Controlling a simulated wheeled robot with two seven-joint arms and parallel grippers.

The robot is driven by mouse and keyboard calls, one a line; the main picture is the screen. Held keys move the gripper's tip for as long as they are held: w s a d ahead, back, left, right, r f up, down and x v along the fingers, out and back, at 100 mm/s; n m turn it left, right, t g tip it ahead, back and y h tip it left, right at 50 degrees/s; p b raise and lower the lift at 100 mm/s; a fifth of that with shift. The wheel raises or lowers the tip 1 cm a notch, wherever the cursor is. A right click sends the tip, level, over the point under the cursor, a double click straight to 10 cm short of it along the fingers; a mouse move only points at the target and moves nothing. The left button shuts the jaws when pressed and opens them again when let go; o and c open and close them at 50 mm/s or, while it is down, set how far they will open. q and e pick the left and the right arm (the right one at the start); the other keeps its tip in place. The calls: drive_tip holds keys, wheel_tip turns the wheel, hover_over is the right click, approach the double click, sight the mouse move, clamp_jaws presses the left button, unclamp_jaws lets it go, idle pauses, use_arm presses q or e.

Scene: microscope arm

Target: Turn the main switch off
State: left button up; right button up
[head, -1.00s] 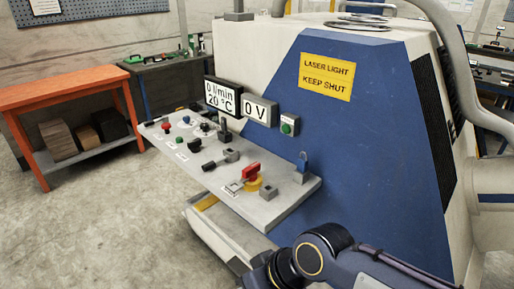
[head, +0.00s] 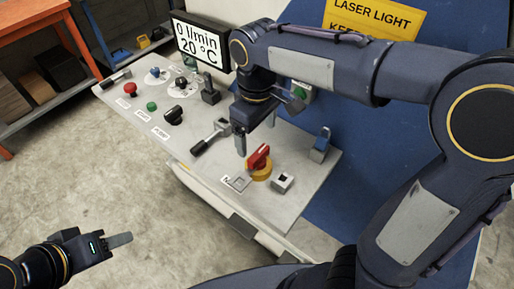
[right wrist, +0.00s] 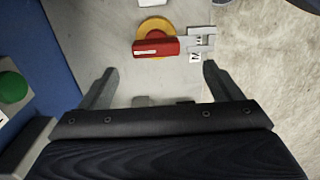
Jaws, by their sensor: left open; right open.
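The main switch is a red rotary handle (head: 258,157) on a yellow round base (head: 262,172), on the sloping control panel (head: 215,165). In the right wrist view the red handle (right wrist: 156,47) lies crosswise, ahead of the fingertips, with a grey metal hasp beside its right end. My right gripper (head: 241,140) is just behind and left of the switch, above the panel. It is open and empty, and its fingers (right wrist: 157,72) are apart with the switch not between them. My left gripper (head: 122,240) is at the lower left, away from the panel, empty.
A blue padlock (head: 320,146) stands right of the switch, and a small grey block (head: 283,182) is close by. A black-handled lever (head: 203,143) and several knobs and buttons sit left along the panel. An orange table (head: 30,28) stands far left.

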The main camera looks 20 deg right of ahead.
sight(259, 153)
drive_tip(key=f, duration=0.7)
drive_tip(key=shift+w+d+f, duration=0.1)
drive_tip(key=shift+d+f, duration=0.05)
drive_tip(key=shift+d, duration=0.1)
drive_tip(key=c, duration=1.4)
